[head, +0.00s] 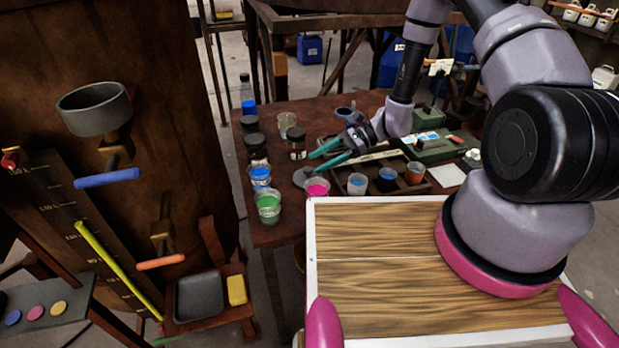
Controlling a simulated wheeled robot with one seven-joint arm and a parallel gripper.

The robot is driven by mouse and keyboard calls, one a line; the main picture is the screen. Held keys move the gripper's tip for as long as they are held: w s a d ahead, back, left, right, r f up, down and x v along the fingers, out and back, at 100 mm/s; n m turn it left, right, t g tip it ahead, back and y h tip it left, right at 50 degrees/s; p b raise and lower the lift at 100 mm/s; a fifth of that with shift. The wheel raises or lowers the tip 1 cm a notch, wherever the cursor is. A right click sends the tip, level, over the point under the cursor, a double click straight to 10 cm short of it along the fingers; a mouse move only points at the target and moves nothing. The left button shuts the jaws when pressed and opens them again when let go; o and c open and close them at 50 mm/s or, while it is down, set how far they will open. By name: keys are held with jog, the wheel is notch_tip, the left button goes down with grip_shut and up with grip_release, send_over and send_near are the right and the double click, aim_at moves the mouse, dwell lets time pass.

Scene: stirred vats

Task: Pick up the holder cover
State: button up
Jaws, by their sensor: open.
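My gripper (311,163) has teal fingers and is open over the workbench, pointing left. A small dark grey round piece (301,177), which looks like the holder cover, lies on the bench at the lower fingertip. I cannot tell whether the finger touches it. Its right side is partly hidden by the finger. Nothing shows held between the fingers.
Open glasses of blue (260,175), green (268,206) and pink (317,188) liquid stand close around the gripper. Dark-lidded jars (297,147) stand behind it. A divided tray (425,188) with more cups lies to the right.

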aim_at(298, 179)
jog(key=x, duration=0.7)
jog(key=shift+s+a+f, duration=0.1)
jog(key=shift+a+f, duration=0.05)
jog(key=shift+f, duration=0.35)
jog(key=shift+c, duration=0.3)
grip_shut()
